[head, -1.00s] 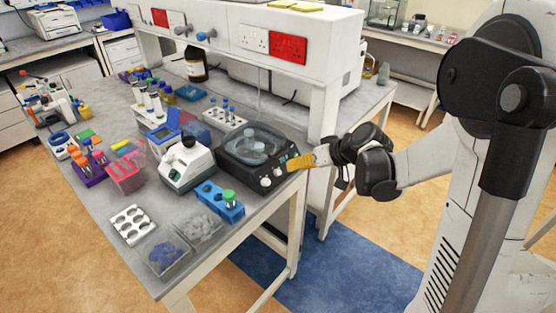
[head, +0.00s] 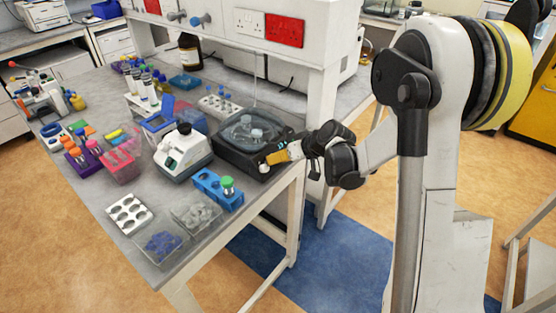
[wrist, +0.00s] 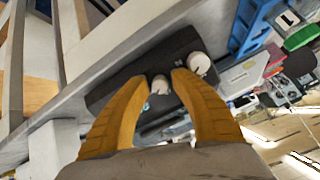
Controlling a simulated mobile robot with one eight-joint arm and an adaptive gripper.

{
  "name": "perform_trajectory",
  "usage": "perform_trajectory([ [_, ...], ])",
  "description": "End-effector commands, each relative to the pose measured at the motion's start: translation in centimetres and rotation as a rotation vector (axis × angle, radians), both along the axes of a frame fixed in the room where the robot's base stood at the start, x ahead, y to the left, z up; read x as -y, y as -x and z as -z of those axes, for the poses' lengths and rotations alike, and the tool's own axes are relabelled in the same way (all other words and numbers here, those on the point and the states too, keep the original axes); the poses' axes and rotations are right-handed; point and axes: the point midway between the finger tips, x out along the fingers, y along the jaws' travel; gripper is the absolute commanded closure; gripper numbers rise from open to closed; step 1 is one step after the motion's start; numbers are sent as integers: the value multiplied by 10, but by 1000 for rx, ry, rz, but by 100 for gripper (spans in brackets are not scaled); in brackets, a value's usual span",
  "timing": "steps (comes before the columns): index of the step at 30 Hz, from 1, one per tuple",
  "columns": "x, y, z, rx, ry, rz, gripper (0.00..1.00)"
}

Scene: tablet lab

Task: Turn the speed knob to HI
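The black machine (head: 232,155) with a clear round lid sits at the right edge of the bench. One white knob (head: 264,168) shows on its front in the head view, just left of my yellow fingertips (head: 268,160). In the wrist view, the fingers of my gripper (wrist: 159,80) are apart. A smaller pale knob (wrist: 160,85) lies between the fingertips, with a gap visible on each side. A larger white knob (wrist: 199,64) is just beyond the right fingertip. I cannot read the panel markings or tell which is the speed knob.
A white instrument (head: 182,152) and a blue rack (head: 210,186) with a green-capped tube stand left of the machine. The white shelf unit (head: 300,55) rises behind it. The floor in front of the bench (head: 335,250) is clear.

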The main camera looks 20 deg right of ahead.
Motion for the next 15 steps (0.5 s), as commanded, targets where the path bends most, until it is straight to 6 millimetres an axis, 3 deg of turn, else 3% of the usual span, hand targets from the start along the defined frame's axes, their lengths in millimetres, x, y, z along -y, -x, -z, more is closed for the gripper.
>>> perform_trajectory([
  [4, 0, 0, 0, 0, 0, 0, 75],
  [6, 0, 0, 0, 0, 0, 0, 96],
  [7, 0, 0, 0, 0, 0, 0, 100],
  [15, 0, 0, 1, -44, -60, 56, 100],
])
